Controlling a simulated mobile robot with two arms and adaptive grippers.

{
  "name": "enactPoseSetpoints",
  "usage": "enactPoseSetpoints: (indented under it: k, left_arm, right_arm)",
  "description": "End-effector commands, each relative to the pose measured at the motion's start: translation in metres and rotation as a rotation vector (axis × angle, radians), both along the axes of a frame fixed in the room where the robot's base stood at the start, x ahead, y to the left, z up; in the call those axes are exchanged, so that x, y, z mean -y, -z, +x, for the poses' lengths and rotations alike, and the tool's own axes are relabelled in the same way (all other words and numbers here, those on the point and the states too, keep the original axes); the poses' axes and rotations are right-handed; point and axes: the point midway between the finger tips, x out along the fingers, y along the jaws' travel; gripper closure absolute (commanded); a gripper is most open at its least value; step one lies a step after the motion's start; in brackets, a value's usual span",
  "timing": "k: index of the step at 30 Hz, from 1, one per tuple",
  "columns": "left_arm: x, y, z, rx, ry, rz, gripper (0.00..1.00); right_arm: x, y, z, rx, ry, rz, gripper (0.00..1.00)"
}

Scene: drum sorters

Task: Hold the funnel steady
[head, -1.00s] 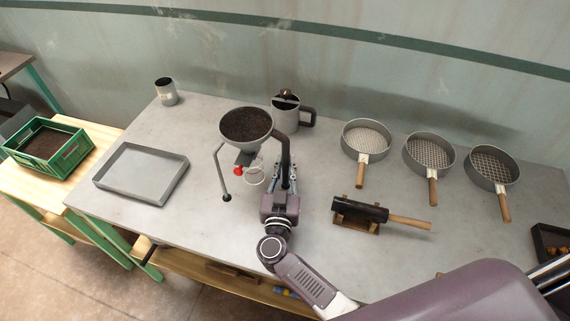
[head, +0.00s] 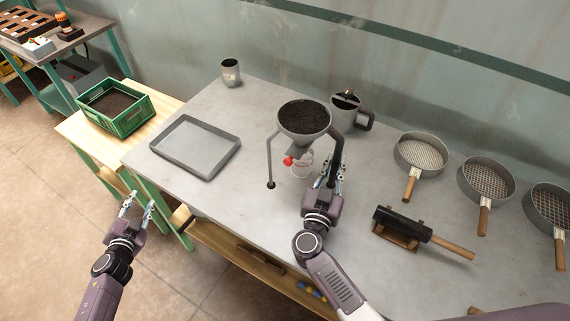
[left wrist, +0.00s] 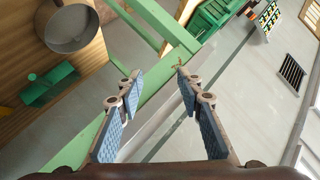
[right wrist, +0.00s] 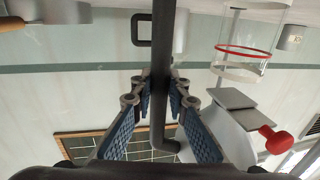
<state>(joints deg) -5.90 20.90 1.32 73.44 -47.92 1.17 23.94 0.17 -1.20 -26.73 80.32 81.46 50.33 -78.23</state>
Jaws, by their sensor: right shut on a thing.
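The funnel (head: 304,121) is a grey bowl full of dark soil, standing upright on thin legs on the grey table. A red knob (head: 288,161) and a grey slide plate (right wrist: 222,97) sit under its bowl. A clear cup with a red band (right wrist: 243,52) is below the outlet. My right gripper (head: 332,180) is shut on the funnel's dark right leg (right wrist: 163,60), which passes between its fingers in the right wrist view. My left gripper (head: 139,200) is open and empty, off the table's front left edge; its spread fingers show in the left wrist view (left wrist: 155,80).
An empty grey tray (head: 188,173) lies left of the funnel. A green crate of soil (head: 128,127) stands on a wooden bench. A mug (head: 365,122) is behind the funnel. Several sieves (head: 420,176) and a black roller on a stand (head: 402,228) are right.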

Motion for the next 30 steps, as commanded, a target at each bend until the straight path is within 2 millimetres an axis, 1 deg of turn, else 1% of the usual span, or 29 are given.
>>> enactPoseSetpoints:
  k: [1,2,3,4,5,6,8,9,11,12,13,14,15,17,18,21,24,27,30]
  left_arm:
    - [-0.004,-0.027,0.013,0.045,0.018,0.030,0.66]
    - [-0.005,-0.041,0.020,0.070,0.030,0.048,0.66]
    - [-0.006,-0.061,0.028,0.101,0.045,0.071,0.66]
    - [-0.007,-0.075,0.033,0.124,0.056,0.088,0.66]
    - [0.007,-0.076,0.033,0.131,0.078,0.070,0.66]
    - [0.032,-0.073,0.029,0.133,0.109,0.022,0.66]
    - [0.065,-0.075,0.026,0.143,0.149,-0.042,0.66]
    - [0.087,-0.077,0.023,0.150,0.178,-0.087,0.66]
    - [0.121,-0.081,0.016,0.160,0.222,-0.156,0.66]
    - [0.146,-0.084,0.011,0.163,0.252,-0.208,0.66]
    - [0.165,-0.087,0.005,0.167,0.275,-0.250,0.66]
    - [0.184,-0.090,-0.001,0.168,0.297,-0.294,0.66]
    - [0.211,-0.096,-0.010,0.170,0.330,-0.355,0.66]
    - [0.250,-0.105,-0.026,0.170,0.375,-0.455,0.66]
    - [0.274,-0.112,-0.037,0.168,0.404,-0.519,0.66]
    - [0.325,-0.131,-0.064,0.159,0.461,-0.670,0.66]
    - [0.357,-0.146,-0.085,0.149,0.496,-0.778,0.66]
    - [0.374,-0.155,-0.096,0.141,0.512,-0.841,0.66]
    - [0.383,-0.158,-0.096,0.140,0.518,-0.865,0.66]
  right_arm:
    - [0.000,0.000,0.000,0.001,0.000,0.002,1.00]
    - [0.000,0.000,0.000,0.001,0.000,0.002,1.00]
    - [0.000,0.000,0.000,0.001,0.000,0.002,1.00]
    - [0.000,0.000,0.000,0.001,0.000,0.002,1.00]
    - [0.000,0.000,0.000,0.001,0.000,0.002,1.00]
    - [0.000,0.000,0.000,0.001,-0.001,0.002,1.00]
    - [0.000,0.000,0.000,0.001,-0.001,0.002,1.00]
    - [0.000,0.000,0.000,0.000,-0.001,0.001,1.00]
    - [0.000,0.000,0.000,0.000,-0.001,0.001,1.00]
    - [0.000,0.000,0.000,0.000,-0.001,0.001,1.00]
    - [0.000,0.000,0.000,0.000,-0.001,0.001,1.00]
    - [0.000,0.000,0.000,0.000,0.000,0.001,1.00]
    - [0.000,0.000,0.000,0.000,0.000,0.001,1.00]
    - [0.000,0.000,0.000,-0.001,0.000,0.001,1.00]
    - [0.000,0.000,0.000,-0.001,0.000,0.001,1.00]
    - [0.000,0.000,0.000,-0.001,0.001,0.001,1.00]
    - [0.000,0.000,0.000,-0.001,0.001,0.001,1.00]
    - [0.000,0.000,0.000,-0.001,0.001,0.001,1.00]
    - [0.000,0.000,0.000,0.000,0.001,0.001,1.00]
